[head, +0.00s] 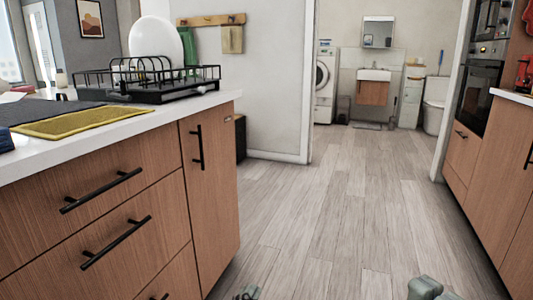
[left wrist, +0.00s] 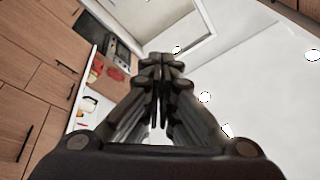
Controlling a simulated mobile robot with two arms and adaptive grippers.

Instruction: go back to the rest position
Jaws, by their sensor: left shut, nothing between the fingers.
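My left gripper (head: 246,293) just shows at the bottom edge of the head view, low over the floor beside the island. In the left wrist view my left gripper (left wrist: 160,68) points away from the camera, with its fingers together and nothing between them. A grey part of my own body shows at the bottom edge of the head view, right of centre. I see no right gripper fingers.
The island (head: 110,225) with wooden drawers and black handles stands at the left. Wooden cabinets (head: 490,190) line the right. The floor (head: 340,210) between is clear.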

